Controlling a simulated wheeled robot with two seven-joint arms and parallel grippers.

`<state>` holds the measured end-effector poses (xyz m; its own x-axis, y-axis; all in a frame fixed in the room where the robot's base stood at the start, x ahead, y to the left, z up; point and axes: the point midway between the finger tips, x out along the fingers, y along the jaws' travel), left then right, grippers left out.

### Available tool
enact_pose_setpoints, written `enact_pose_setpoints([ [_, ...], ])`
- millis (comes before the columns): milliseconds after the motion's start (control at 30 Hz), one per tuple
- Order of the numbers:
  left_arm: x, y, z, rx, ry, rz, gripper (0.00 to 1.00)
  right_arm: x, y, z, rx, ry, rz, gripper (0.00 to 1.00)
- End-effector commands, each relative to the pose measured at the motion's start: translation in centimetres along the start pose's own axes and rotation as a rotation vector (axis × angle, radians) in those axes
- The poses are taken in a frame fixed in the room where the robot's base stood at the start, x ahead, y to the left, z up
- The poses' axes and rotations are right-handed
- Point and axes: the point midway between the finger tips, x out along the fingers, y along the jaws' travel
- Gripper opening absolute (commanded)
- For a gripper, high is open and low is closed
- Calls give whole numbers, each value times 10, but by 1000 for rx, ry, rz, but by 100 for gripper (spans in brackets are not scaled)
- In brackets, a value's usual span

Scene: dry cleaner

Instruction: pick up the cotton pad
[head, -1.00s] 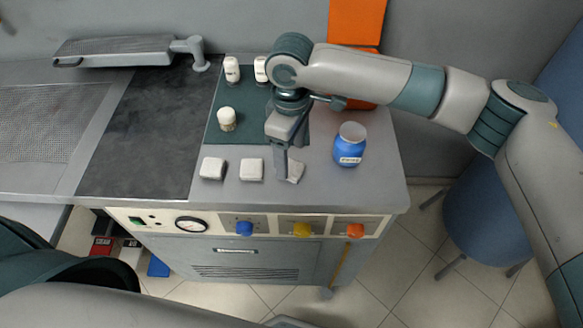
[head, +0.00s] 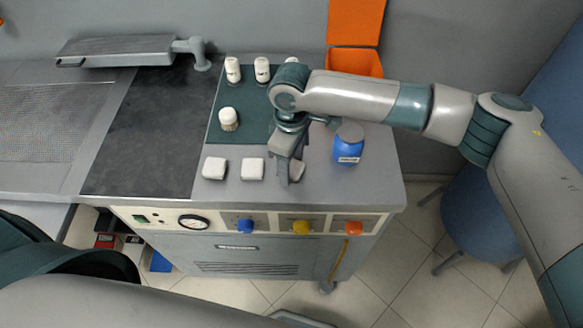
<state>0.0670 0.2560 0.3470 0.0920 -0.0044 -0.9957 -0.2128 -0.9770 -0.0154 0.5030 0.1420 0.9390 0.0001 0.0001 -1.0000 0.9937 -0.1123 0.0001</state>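I cannot tell by look which one is the cotton pad. My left gripper is not in view.
A blue jar (head: 348,149) stands right of my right gripper. A dark green mat (head: 252,111) behind the pads holds several white bottles and a white-topped brush or jar (head: 228,119). An orange bin (head: 354,62) stands at the back. The dark board (head: 140,140) at left is clear.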

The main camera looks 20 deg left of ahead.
Motion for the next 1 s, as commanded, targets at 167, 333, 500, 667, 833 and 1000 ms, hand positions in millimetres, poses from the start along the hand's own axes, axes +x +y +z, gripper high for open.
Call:
enact_pose_setpoints([
  [167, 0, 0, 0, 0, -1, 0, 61, 0, 0, 0, 0, 0, 0, 22],
  [333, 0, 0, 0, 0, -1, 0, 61, 0, 0, 0, 0, 0, 0, 22],
  [500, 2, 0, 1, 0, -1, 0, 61, -2, 0, 0, 0, 0, 1, 22],
  [667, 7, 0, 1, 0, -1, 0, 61, -11, 0, 0, -1, 1, 1, 22],
  [833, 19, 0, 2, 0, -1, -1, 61, -34, 1, -1, -2, 2, 3, 22],
  [1000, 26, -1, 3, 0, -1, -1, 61, -51, -9, 20, -2, 1, 1, 22],
])
